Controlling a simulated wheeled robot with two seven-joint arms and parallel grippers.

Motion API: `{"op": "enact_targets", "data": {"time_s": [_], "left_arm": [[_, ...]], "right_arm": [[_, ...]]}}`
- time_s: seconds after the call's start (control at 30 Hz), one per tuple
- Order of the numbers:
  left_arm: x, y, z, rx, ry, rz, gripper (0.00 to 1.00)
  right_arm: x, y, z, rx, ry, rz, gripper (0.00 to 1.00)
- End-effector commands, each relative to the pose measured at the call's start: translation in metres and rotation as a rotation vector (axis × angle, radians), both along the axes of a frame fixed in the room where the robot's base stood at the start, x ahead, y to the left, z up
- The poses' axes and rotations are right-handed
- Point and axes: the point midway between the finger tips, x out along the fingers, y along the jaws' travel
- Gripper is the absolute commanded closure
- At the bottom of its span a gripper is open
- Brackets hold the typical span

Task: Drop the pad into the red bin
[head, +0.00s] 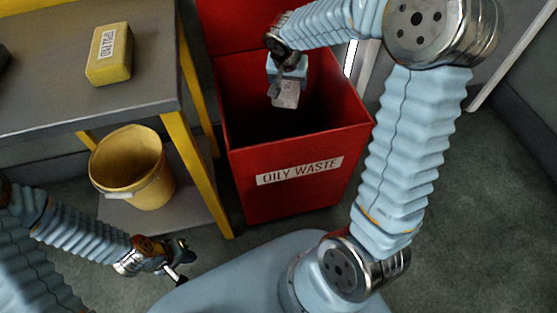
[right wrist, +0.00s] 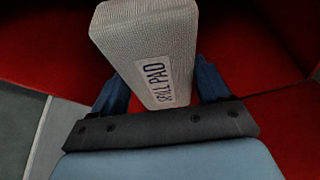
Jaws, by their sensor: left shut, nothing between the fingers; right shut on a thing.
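The spill pad (head: 286,94) is a small pale grey block held over the open mouth of the red bin. In the right wrist view the pad (right wrist: 140,45) shows its "SPILL PAD" label and sits between the blue fingers. My right gripper (head: 284,80) is shut on the pad, pointing down over the bin. The red bin (head: 295,180) is labelled "OILY WASTE"; its lid stands raised at the back and its inside is dark. My left gripper (head: 184,268) is shut and empty, low at the left, away from the bin.
A grey-topped table with yellow legs (head: 150,95) stands left of the bin, with a labelled yellow block (head: 110,54) on top. A yellow bucket (head: 130,168) stands on its lower shelf. Open floor (head: 470,210) lies to the right.

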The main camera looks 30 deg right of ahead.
Motion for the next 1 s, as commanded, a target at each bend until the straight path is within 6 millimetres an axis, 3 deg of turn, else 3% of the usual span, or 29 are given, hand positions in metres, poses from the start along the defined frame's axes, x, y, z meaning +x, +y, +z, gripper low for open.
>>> {"op": "enact_targets", "data": {"time_s": [0.27,0.3,0.47,0.77,1.0], "left_arm": [[0.001,0.001,-0.002,0.001,-0.001,0.002,1.0],[0.001,0.001,-0.002,0.001,-0.001,0.002,1.0],[0.001,0.001,-0.002,0.001,-0.001,0.002,1.0],[0.001,0.001,-0.002,0.001,-0.001,0.002,1.0],[0.0,0.0,-0.001,0.0,-0.001,0.0,1.0]], "right_arm": [[0.0,0.0,-0.004,0.0,-0.001,0.0,0.48],[0.0,0.0,-0.004,0.0,-0.001,0.0,0.22],[0.0,0.0,-0.004,0.0,-0.001,0.0,0.0],[-0.001,0.001,0.002,0.0,-0.002,0.0,0.0],[-0.015,0.013,0.046,0.001,-0.007,0.001,0.0]]}}
